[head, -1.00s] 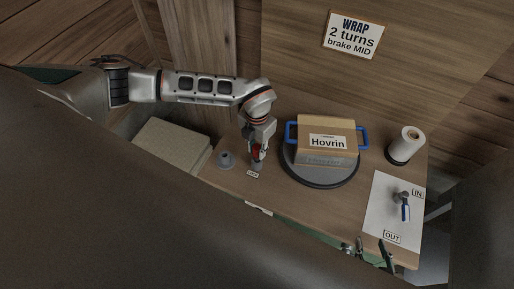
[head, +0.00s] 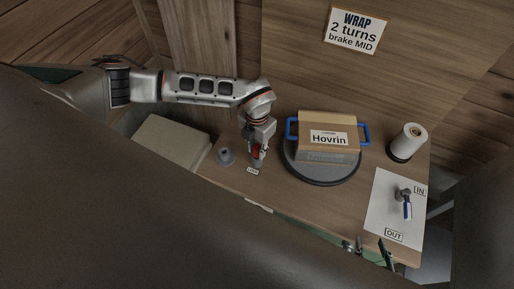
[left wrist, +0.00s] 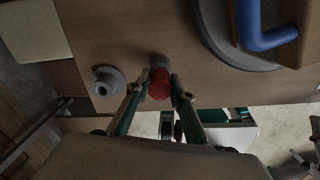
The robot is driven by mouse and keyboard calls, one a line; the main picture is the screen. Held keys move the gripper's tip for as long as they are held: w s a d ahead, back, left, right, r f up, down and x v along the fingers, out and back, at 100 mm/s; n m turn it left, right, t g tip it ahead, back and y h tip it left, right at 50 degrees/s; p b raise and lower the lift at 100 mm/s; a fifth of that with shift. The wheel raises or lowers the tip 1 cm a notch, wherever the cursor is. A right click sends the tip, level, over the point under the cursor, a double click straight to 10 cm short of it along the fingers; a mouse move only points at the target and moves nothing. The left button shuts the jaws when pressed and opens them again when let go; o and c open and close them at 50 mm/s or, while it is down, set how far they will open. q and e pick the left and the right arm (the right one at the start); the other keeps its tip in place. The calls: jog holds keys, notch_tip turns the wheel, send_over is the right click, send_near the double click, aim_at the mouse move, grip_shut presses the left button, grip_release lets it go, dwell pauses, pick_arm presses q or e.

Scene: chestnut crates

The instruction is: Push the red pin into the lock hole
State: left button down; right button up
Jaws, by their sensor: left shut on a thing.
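The red pin (head: 256,150) is upright in the grip of my left gripper (head: 256,154). In the left wrist view the red round top of the pin (left wrist: 158,86) sits between the two fingertips (left wrist: 158,92), which close on its sides. A grey cylinder (head: 257,163) shows directly beneath the red part, beside a small LOCK label (head: 253,170). The lock hole itself is hidden under the pin and gripper; I cannot tell how deep the pin sits. My right gripper (head: 368,248) is at the table's front right edge, its fingers apart and empty.
A grey flanged socket (head: 225,157) stands just left of the pin. A turntable (head: 322,178) holds the Hovrin box (head: 328,138) with blue handles to the right.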

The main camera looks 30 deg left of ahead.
pick_arm(q)
jog(key=shift+f+b, duration=0.35)
jog(key=shift+f, duration=0.35)
jog(key=c, duration=1.7)
grip_release()
jog(key=shift+r, duration=0.1)
notch_tip(320, 180, up, 12)
jog(key=shift+f, duration=0.1)
jog(key=shift+s, duration=0.1)
